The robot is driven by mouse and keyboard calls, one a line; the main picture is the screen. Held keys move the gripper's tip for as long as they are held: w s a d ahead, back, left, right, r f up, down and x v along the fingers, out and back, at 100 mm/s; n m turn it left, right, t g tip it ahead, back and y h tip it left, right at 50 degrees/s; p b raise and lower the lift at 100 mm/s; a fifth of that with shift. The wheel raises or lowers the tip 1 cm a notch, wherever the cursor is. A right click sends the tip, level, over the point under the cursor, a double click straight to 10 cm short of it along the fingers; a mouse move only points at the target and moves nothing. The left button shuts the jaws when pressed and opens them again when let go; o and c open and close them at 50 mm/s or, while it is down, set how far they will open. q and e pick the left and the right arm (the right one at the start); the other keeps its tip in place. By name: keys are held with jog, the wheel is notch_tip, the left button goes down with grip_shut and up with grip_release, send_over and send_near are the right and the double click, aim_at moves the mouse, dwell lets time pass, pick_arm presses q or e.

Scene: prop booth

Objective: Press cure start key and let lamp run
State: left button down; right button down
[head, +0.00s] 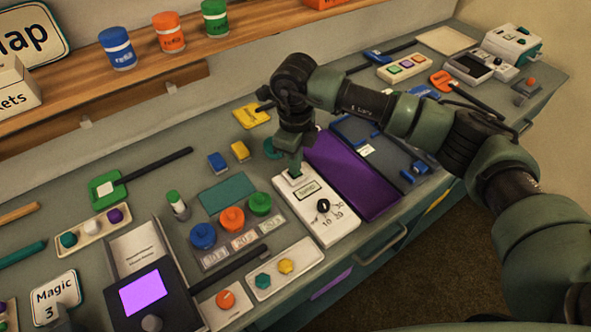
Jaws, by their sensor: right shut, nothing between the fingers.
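A white control box (322,218) lies on the bench near its front edge. It has a green key at its far end (295,177), a small display with unreadable text, and a black dial (323,205) with numbers around it. My right gripper (296,165) is shut and points down, its tips at the green key. They look to be touching it, but how far the key is pressed is hidden. A purple panel (352,176) lies right of the box; I cannot tell whether it is the lamp. My left gripper is not in view.
A dark device with a lit purple screen (144,291) is at bottom left. A wooden shelf (190,55) runs behind. Blue parts (360,130) lie beyond the purple panel.

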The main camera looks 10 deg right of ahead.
notch_tip(320, 180, up, 8)
jog(key=p, duration=0.3)
jog(key=shift+p, duration=0.4)
dwell(0.3)
jog(key=shift+s+f, duration=0.1)
dwell(0.4)
